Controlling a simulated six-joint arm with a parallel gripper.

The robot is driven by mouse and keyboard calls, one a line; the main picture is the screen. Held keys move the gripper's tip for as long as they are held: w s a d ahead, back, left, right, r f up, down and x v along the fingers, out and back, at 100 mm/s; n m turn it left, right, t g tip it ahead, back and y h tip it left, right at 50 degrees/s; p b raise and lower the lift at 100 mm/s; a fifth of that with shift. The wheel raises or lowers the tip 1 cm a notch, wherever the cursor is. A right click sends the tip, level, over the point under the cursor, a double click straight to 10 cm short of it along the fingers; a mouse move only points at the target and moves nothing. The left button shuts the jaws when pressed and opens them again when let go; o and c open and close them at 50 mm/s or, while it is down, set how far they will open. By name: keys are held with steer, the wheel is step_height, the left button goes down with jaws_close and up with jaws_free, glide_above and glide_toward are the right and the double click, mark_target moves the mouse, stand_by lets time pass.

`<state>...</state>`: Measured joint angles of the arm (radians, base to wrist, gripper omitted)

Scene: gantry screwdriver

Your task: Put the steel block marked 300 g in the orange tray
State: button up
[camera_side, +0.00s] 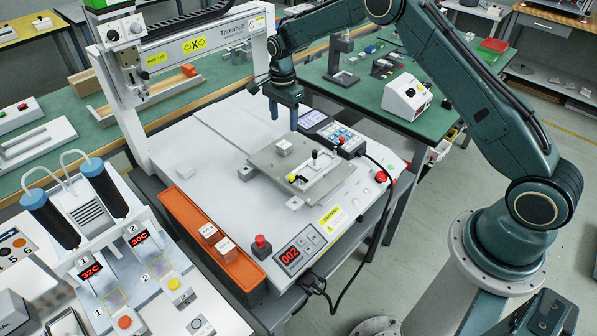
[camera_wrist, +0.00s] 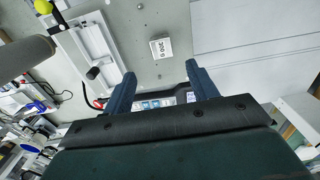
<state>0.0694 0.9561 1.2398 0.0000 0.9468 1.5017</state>
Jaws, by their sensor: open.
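A small steel block (camera_side: 284,147) with a white label on top sits on the grey fixture plate (camera_side: 325,190). It also shows in the wrist view (camera_wrist: 161,48), just beyond my fingertips, but its number is too small to read surely. My gripper (camera_side: 284,121) is open and empty, pointing down above the back of the plate, apart from the block. Its two fingers (camera_wrist: 161,75) also show in the wrist view. The orange tray (camera_side: 180,208) lies along the left side of the white machine bed. Two labelled blocks (camera_side: 208,231) (camera_side: 225,246) stand in its front part.
A white clamp with a black knob (camera_side: 312,158) stands on the plate, right of the block. A keypad unit (camera_side: 345,138) with a black cable is behind it. A red button (camera_side: 261,242) stands beside the tray's front end. The gantry column (camera_side: 122,80) rises at the back left.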

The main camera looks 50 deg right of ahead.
mark_target(284, 144)
steer(key=shift+f, duration=1.85)
steer(key=shift+f, duration=0.1)
steer(key=shift+w+f, duration=0.15)
steer(key=shift+f, duration=2.35)
jaws_close()
steer(key=shift+r, duration=0.2)
step_height(284, 144, up, 20)
steer(key=shift+f, duration=0.15)
